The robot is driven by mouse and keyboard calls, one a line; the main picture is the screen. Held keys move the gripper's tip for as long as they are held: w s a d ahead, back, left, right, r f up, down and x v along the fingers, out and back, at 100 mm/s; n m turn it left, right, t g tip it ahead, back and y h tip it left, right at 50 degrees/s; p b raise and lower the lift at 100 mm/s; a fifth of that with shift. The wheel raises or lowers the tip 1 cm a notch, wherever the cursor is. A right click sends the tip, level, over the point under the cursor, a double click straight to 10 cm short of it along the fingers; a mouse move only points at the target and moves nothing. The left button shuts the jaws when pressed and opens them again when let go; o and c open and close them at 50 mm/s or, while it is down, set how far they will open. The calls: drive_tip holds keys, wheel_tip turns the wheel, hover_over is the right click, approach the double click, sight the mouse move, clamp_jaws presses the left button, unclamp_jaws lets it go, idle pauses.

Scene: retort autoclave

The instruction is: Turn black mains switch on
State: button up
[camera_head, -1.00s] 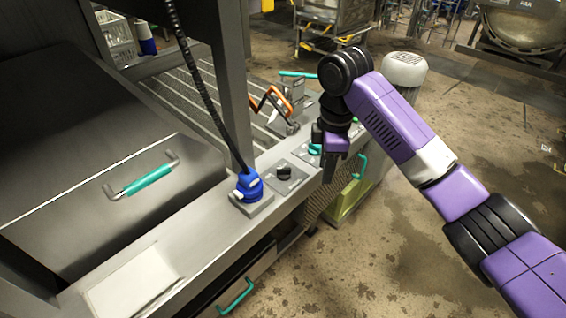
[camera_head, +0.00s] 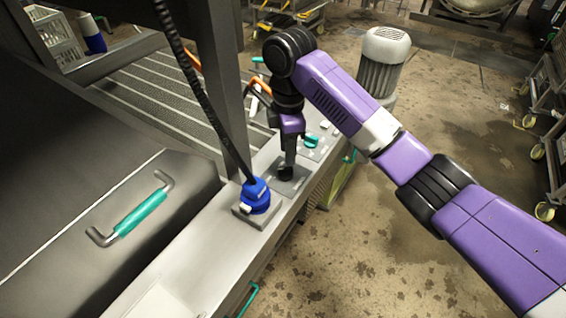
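The black mains switch (camera_head: 285,173) is a small round knob on a grey square plate (camera_head: 293,185) on the steel ledge. My gripper (camera_head: 289,163) points down right at the knob, its dark fingers hiding part of it. I cannot tell whether the fingers touch the knob or stand around it, nor how far apart they are. The knob's pointer position is hidden.
A blue plug (camera_head: 255,196) with a black coiled cable stands just left of the switch. A teal knob (camera_head: 311,141) sits on a plate to the right. A steel cover with a teal handle (camera_head: 141,213) lies at left, and a steel post rises behind the ledge.

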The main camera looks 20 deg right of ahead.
sight(285, 172)
wheel_tip(285, 172, down, 6)
drive_tip(key=shift+r, duration=0.15)
drive_tip(key=shift+c, duration=0.4)
clamp_jaws()
